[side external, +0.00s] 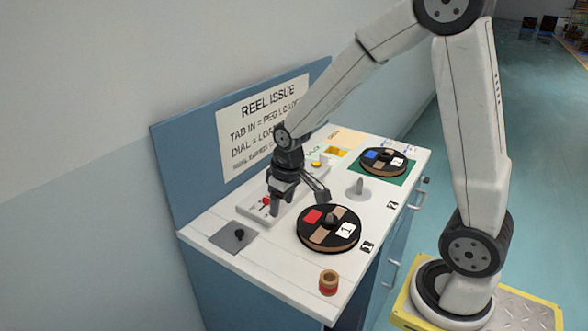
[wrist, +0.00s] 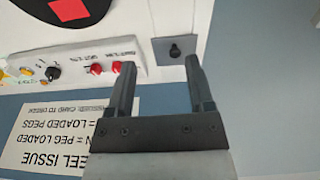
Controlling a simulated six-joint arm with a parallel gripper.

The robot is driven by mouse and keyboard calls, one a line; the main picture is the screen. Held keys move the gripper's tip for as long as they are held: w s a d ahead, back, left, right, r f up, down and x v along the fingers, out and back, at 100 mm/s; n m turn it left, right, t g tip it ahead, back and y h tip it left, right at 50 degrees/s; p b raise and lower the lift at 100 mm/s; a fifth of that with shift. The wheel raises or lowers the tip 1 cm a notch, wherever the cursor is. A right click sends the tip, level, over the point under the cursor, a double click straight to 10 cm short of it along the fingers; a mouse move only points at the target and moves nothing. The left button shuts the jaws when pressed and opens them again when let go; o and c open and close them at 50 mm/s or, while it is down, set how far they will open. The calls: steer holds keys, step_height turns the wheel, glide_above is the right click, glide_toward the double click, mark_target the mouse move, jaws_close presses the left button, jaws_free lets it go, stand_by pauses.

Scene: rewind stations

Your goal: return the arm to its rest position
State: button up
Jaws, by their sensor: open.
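My gripper (side external: 298,200) is over the station's white worktop (side external: 210,224), close to the control strip at the back. In the wrist view my gripper (wrist: 160,80) has its two fingers apart with nothing between them. The control strip (wrist: 75,68) carries red and yellow buttons and black dials beside the left finger. A grey plate with a dark knob (wrist: 176,50) shows beyond the fingertips. The fingers' exact height above the worktop is hard to tell.
A black reel (side external: 328,229) with coloured patches lies in front of my gripper; another reel (side external: 384,161) lies on a green mat. A grey cone (side external: 359,186) and a small tan and red spool (side external: 328,282) stand on the worktop. A sign panel (side external: 265,115) rises behind.

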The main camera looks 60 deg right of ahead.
steer(key=s+a, duration=0.4)
steer(key=s, duration=0.5)
steer(key=shift+s+f+t, duration=0.15)
steer(key=shift+f+t, duration=0.15)
steer(key=shift+f, duration=0.1)
steer(key=shift+a, duration=0.1)
stand_by(1.3)
